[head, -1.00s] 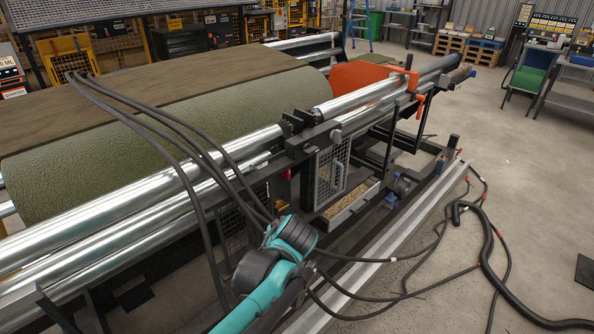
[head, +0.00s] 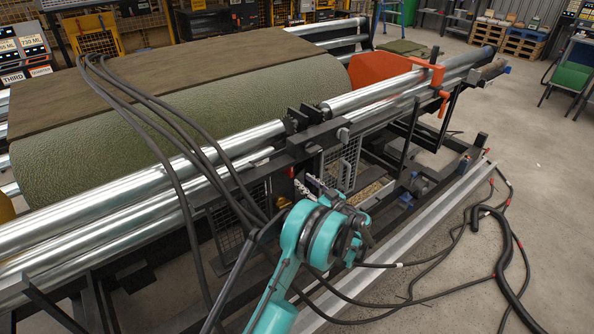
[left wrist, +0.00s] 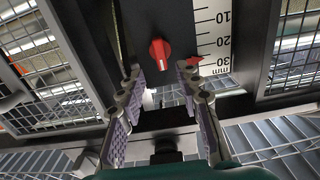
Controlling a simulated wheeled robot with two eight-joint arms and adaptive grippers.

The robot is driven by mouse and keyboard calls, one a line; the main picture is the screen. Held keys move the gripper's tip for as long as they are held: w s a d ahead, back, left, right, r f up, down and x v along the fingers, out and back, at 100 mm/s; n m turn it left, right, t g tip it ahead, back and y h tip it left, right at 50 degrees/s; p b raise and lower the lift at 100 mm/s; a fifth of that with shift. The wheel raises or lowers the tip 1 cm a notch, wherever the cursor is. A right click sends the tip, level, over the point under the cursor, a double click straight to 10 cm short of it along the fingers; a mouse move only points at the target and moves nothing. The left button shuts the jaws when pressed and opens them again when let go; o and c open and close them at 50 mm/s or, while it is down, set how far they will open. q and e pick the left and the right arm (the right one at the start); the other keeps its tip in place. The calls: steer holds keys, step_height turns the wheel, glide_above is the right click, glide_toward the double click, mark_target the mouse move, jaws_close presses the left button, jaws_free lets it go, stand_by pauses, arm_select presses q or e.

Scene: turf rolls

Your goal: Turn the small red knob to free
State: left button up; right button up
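The small red knob (left wrist: 160,53) sits on a dark upright panel in the left wrist view, its raised grip standing nearly upright. My left gripper (left wrist: 159,72) is open, with one ridged finger to the left and one to the right, below the knob in the picture. The fingers appear apart from the knob, with nothing between them. In the head view my left gripper (head: 311,187) is at the machine's front frame, partly hidden by my teal wrist. I cannot tell the knob clearly there. My right gripper is not in view.
A white millimetre scale (left wrist: 213,32) with a red pointer (left wrist: 194,60) is right of the knob. Wire mesh guards (left wrist: 36,60) flank the panel. Black hoses (head: 170,150) arch over the steel rollers. A green turf roll (head: 190,145) lies behind them.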

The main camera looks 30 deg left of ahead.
mark_target(292, 172)
arm_select(q)
steer(key=b+x, duration=0.2)
steer(key=x, duration=0.5)
steer(key=shift+a, duration=0.35)
jaws_close()
